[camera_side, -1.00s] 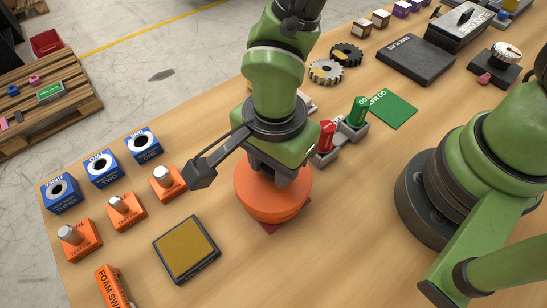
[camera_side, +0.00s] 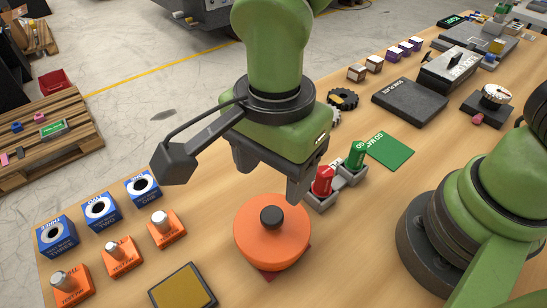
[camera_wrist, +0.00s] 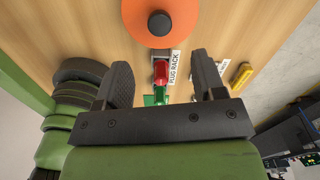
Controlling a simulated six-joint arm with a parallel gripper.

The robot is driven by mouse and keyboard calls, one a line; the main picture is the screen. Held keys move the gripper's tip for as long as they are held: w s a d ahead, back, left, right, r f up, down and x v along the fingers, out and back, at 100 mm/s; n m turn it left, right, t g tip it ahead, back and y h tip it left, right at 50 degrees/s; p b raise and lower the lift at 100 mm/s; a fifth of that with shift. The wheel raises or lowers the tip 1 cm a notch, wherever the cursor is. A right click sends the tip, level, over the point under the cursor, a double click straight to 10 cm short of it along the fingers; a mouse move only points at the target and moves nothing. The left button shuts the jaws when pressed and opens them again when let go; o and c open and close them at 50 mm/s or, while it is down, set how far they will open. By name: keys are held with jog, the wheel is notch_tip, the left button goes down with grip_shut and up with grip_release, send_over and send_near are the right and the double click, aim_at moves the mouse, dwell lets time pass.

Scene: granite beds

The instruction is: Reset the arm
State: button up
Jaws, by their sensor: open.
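My gripper (camera_side: 270,178) is open and empty, raised above the table and behind an orange round disc (camera_side: 272,236) with a dark knob (camera_side: 271,217). The fingers are apart from the knob. The disc lies on a dark red patch (camera_side: 268,277) that it mostly hides. In the wrist view my open fingers (camera_wrist: 164,80) point towards the disc (camera_wrist: 142,28), with its knob (camera_wrist: 160,23) beyond them and nothing between the fingertips.
Red (camera_side: 322,180) and green (camera_side: 357,155) plugs stand in a grey rack close right of my gripper. Blue boxes (camera_side: 101,210) and orange blocks (camera_side: 121,256) stand at left. A dark surface plate (camera_side: 410,100) lies further back. Table at front right of the disc is clear.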

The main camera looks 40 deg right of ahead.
jog(key=shift+r, duration=0.6)
jog(key=d+r+n+t+y, duration=0.25)
jog(key=d+r+n, duration=0.25)
jog(key=d+r, duration=0.55)
jog(key=s+d+r+n+t, duration=0.3)
jog(key=s+d+n+t, duration=0.1)
jog(key=s+d+n, duration=0.2)
jog(key=shift+d+r+t+h, duration=0.35)
jog(key=shift+d+r, duration=0.05)
jog(key=shift+d, duration=0.5)
